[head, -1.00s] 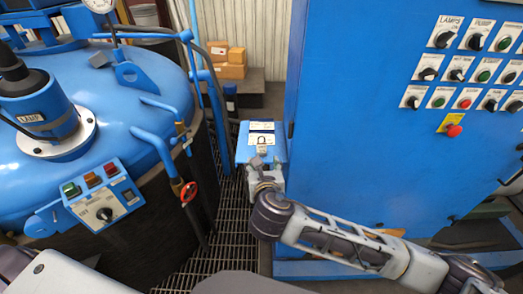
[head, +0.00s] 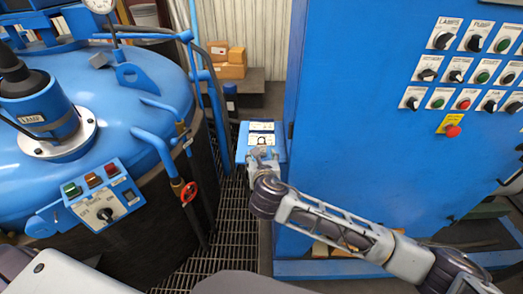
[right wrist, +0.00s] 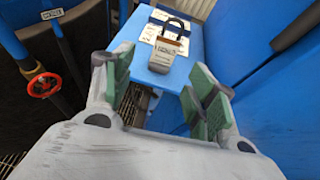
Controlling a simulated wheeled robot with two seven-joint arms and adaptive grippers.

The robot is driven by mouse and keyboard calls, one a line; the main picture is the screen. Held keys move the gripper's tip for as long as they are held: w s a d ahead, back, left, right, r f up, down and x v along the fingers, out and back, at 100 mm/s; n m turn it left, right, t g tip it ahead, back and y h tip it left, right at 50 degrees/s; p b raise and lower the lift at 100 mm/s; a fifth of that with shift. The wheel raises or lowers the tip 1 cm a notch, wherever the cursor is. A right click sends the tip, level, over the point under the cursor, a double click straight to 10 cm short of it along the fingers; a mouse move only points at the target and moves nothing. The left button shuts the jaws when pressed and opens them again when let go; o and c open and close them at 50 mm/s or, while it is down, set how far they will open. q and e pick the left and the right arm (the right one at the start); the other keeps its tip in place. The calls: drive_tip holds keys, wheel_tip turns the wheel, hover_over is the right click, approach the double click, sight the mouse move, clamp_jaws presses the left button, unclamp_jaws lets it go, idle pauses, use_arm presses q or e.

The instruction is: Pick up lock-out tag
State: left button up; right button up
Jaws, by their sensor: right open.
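A padlock with a dark shackle and a pale, labelled body (right wrist: 168,50) lies on a small blue stand (right wrist: 190,62). White printed cards (right wrist: 158,32) lie flat behind and under it; I cannot tell which piece is the lock-out tag. In the head view the cards (head: 262,126) show on the blue stand (head: 242,150), just beyond my right gripper (head: 262,156). In the right wrist view the right gripper (right wrist: 160,80) is open, its green-padded fingers either side of the near end of the stand, the padlock ahead between them. My left gripper is not in view.
A tall blue cabinet (head: 350,130) with switches stands close on the right. The blue furnace (head: 110,90), with pipes and a red valve wheel (head: 189,192), stands on the left. Floor grating (head: 215,225) runs between them. Boxes (head: 230,65) sit at the back.

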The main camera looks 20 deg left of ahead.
sight(261, 150)
drive_tip(key=shift+x, duration=1.05)
drive_tip(key=shift+w, duration=0.1)
drive_tip(key=shift+p+x, duration=0.4)
drive_tip(key=shift+x, duration=2.1)
drive_tip(key=shift+w+d+r, duration=0.1)
drive_tip(key=c, duration=0.9)
